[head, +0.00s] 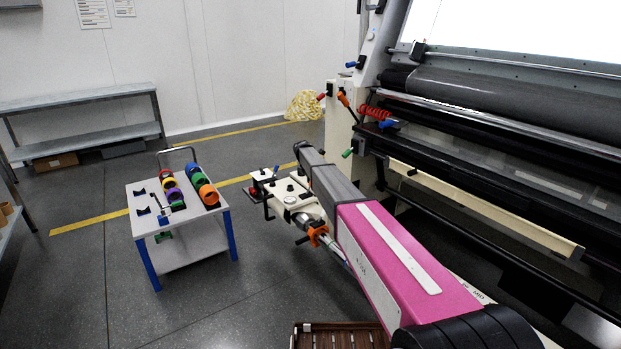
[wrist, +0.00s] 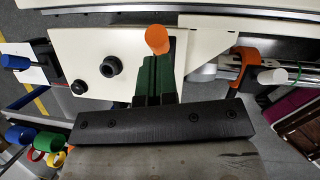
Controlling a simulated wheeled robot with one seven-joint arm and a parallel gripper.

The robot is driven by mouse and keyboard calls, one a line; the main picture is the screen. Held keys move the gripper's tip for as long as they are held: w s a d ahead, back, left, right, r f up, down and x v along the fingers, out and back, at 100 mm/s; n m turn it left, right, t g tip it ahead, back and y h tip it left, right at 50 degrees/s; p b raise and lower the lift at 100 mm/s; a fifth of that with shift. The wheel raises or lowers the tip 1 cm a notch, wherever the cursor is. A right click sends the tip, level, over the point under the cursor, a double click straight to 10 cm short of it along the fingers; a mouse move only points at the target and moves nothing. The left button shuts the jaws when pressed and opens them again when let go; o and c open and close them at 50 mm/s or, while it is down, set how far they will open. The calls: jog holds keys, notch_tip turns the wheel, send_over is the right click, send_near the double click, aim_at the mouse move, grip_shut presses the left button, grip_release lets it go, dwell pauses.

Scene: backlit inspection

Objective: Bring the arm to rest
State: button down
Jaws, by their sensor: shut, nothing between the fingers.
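A cream plate with black knobs (wrist: 85,50) lies behind the fingers. In the head view my pink and grey arm (head: 385,255) stretches from the bottom right up to the centre, over the cream fixture (head: 292,197). The gripper itself is hidden there.
A white cart with blue legs (head: 150,228) carries several coloured rings, left of the fixture. A large printing machine (head: 490,170) fills the right side. An orange clamp (head: 317,236) sits on a pipe. A brown crate (head: 335,327) stands at the bottom.

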jog(key=v, duration=0.8)
jog(key=s+d+f+m+g, duration=0.1)
jog(key=s+d+f+m, duration=0.2)
jog(key=s, duration=1.5)
jog(key=s+d+f+m+g+y, duration=0.1)
jog(key=s+d+f+m, duration=0.3)
jog(key=s+d+m, duration=0.7)
jog(key=s+d+f+m+g+y, duration=0.1)
jog(key=s+d+f+m, duration=0.3)
jog(key=s, duration=2.2)
jog(key=d+m, duration=0.3)
jog(key=m, duration=0.5)
jog(key=shift+s+d+m+g, duration=0.15)
jog(key=shift+s+m+g, duration=0.15)
jog(key=shift+s, duration=0.1)
